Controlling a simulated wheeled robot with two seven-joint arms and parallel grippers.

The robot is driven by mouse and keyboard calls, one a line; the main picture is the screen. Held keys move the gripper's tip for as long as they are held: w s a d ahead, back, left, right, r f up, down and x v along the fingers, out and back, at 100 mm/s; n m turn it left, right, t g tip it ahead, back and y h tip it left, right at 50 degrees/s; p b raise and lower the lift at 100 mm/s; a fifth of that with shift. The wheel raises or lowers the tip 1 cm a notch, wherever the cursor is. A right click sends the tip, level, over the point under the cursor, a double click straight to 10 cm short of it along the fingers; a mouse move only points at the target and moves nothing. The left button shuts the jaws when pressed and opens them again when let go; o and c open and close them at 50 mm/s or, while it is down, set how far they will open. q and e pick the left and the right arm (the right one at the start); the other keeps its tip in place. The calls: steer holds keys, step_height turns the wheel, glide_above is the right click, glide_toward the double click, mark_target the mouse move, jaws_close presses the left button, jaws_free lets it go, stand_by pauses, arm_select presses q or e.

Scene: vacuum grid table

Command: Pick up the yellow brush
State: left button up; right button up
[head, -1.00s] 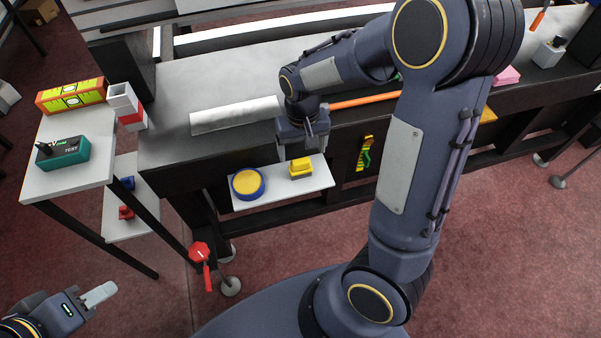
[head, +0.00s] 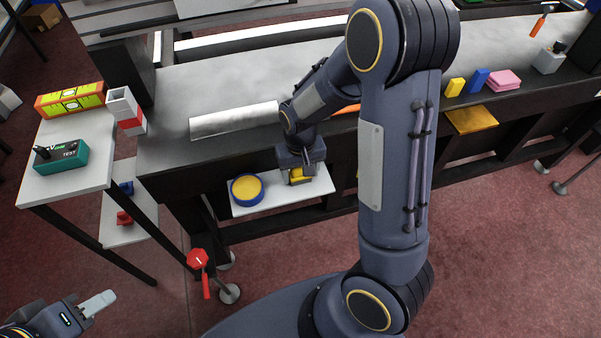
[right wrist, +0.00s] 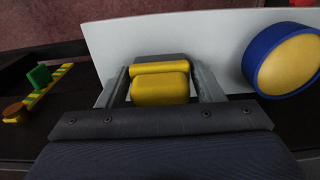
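The yellow brush (head: 298,175) lies on a small white shelf (head: 250,208) under the table's front edge, mostly hidden by my right gripper (head: 302,172) in the head view. In the right wrist view the brush (right wrist: 160,88) shows between the two grey fingers of my right gripper (right wrist: 162,72), one on each side. The fingers look apart, with narrow gaps beside the brush; I see no clear grip. My left gripper (head: 97,303) is at the lower left, far from the brush; its opening is unclear.
A round blue-and-yellow object (head: 247,188) sits on the shelf just left of my right gripper. The table edge (head: 230,158) is close above. A red knob on a stem (head: 198,260) stands at lower left. A side table (head: 85,150) holds a level and a green case.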

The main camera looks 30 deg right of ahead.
steer(key=c, duration=0.6)
steer(key=shift+r, duration=0.1)
steer(key=shift+r, duration=0.65)
steer(key=w+a+r+p, duration=0.1)
steer(key=w+a+r, duration=0.2)
steer(key=a+r, duration=0.8)
steer(key=shift+w+a+r+p, duration=0.25)
steer(key=shift+w+a+p, duration=0.1)
steer(key=shift+a, duration=0.9)
